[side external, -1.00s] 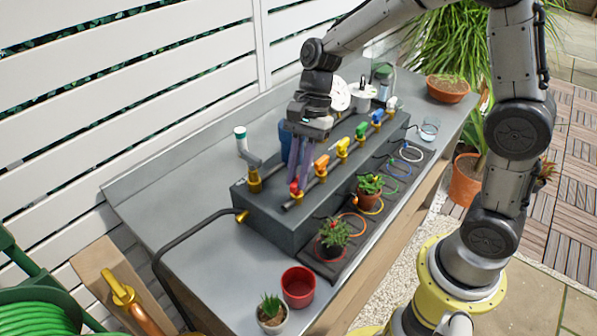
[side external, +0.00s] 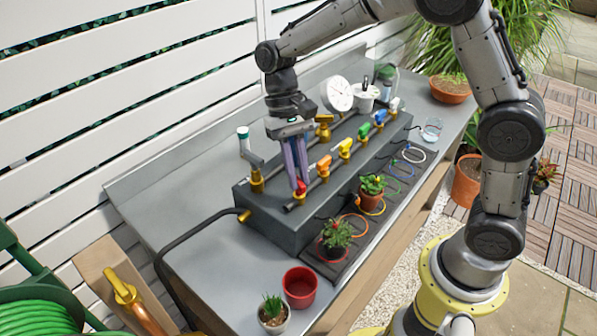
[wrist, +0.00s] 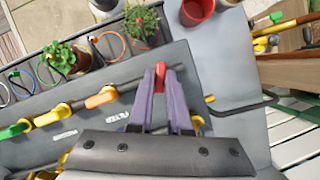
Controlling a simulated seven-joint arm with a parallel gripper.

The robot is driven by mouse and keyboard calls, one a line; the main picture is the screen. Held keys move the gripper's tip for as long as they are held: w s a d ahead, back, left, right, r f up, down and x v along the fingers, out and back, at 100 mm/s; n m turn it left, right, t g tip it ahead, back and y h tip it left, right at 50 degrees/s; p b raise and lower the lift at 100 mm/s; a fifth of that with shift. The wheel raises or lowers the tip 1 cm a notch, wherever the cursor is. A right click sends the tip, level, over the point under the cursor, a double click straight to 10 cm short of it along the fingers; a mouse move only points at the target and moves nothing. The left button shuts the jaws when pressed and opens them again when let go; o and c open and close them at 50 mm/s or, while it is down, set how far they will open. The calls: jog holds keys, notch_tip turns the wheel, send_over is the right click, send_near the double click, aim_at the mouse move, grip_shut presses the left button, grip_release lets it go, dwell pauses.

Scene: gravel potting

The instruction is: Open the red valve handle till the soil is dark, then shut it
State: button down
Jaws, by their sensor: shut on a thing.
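The red valve handle (side external: 301,185) is at the near left end of the row of valves on the dark grey block. My gripper (side external: 299,183) points down at it, and its purple fingers are shut on it. In the wrist view the red handle (wrist: 160,75) shows between the fingertips and lies roughly across the pipe, unlike the orange handle beside it. A leafy plant in a pot (side external: 335,236) stands in front of the block, below the red valve. Its leaves hide most of the soil, so its darkness cannot be told.
Orange (side external: 323,164), yellow (side external: 343,146), green and blue handles follow along the pipe. A taller brass valve (side external: 256,180) stands to the left. A round white dial (side external: 339,94) stands behind. An empty red pot (side external: 299,287) and a small potted plant (side external: 273,313) stand at the near bench end.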

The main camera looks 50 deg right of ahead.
jog(key=n+h, duration=0.1)
jog(key=n, duration=0.3)
jog(key=shift+a+r+n+h, duration=0.1)
jog(key=shift+n+h, duration=0.2)
jog(key=shift+h, duration=0.1)
dwell(0.4)
jog(key=c, duration=0.9)
grip_release()
jog(key=shift+o, duration=0.2)
jog(key=v, duration=1.3)
jog(key=shift+w+r, duration=0.3)
